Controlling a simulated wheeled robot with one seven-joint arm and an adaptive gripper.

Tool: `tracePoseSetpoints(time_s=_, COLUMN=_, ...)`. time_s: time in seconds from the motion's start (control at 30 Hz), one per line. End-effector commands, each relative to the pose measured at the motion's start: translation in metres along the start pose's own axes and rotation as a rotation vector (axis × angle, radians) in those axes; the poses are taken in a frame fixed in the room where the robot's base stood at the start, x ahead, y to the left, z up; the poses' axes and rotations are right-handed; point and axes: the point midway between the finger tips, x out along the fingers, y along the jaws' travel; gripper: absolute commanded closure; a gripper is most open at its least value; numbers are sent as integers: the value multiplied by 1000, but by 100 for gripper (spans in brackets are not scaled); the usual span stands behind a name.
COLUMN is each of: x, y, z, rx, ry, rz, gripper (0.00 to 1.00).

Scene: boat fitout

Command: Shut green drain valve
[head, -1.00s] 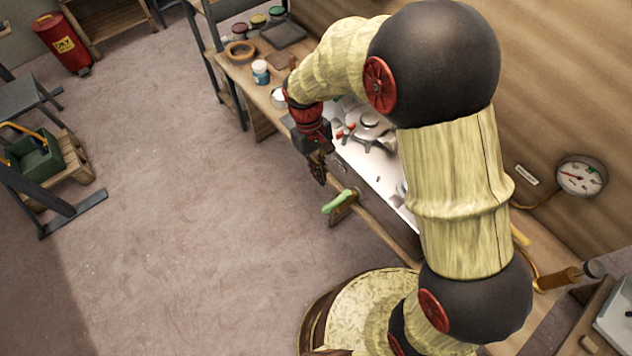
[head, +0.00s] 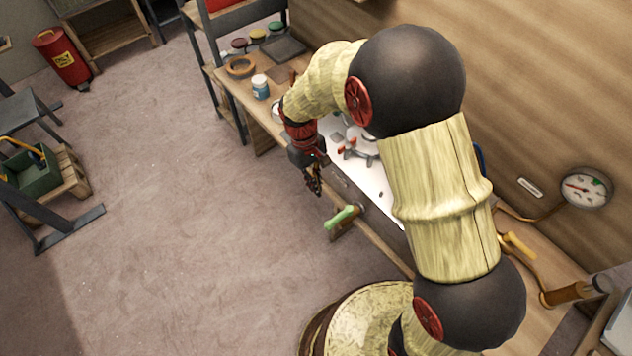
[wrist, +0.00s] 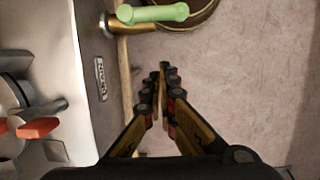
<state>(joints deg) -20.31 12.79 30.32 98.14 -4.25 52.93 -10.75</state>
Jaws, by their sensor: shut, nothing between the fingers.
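The green drain valve handle (head: 343,217) sticks out from the front of the bench, below a white sink-like unit (head: 368,182). In the wrist view the green handle (wrist: 153,13) lies crosswise at the top, on a brass stem (wrist: 128,27) beside a small label plate (wrist: 100,78) whose lettering is unclear. My gripper (head: 315,188) hangs just up and left of the handle in the head view, apart from it. In the wrist view my gripper (wrist: 167,72) has its fingertips together and empty, over the floor, below the handle in the picture.
A red-handled fitting (wrist: 38,128) lies on the white surface at left. A jar (head: 260,88) and several small tins stand on the bench's far end. A gauge (head: 586,188) is on the wall. The floor (head: 190,200) left of the bench is clear.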

Motion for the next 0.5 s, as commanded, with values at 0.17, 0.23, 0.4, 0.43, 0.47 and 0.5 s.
tracePoseSetpoints(time_s=0.17, x=40, y=0, z=0, rx=1, ry=-2, rz=-1, gripper=100)
tracePoseSetpoints(time_s=0.23, x=53, y=0, z=0, rx=1, ry=-2, rz=-1, gripper=100)
tracePoseSetpoints(time_s=0.4, x=56, y=0, z=20, rx=1, ry=2, rz=1, gripper=100)
tracePoseSetpoints(time_s=0.43, x=56, y=0, z=23, rx=1, ry=2, rz=1, gripper=100)
tracePoseSetpoints(time_s=0.47, x=56, y=0, z=26, rx=0, ry=2, rz=1, gripper=100)
tracePoseSetpoints(time_s=0.5, x=57, y=0, z=30, rx=0, ry=1, rz=1, gripper=100)
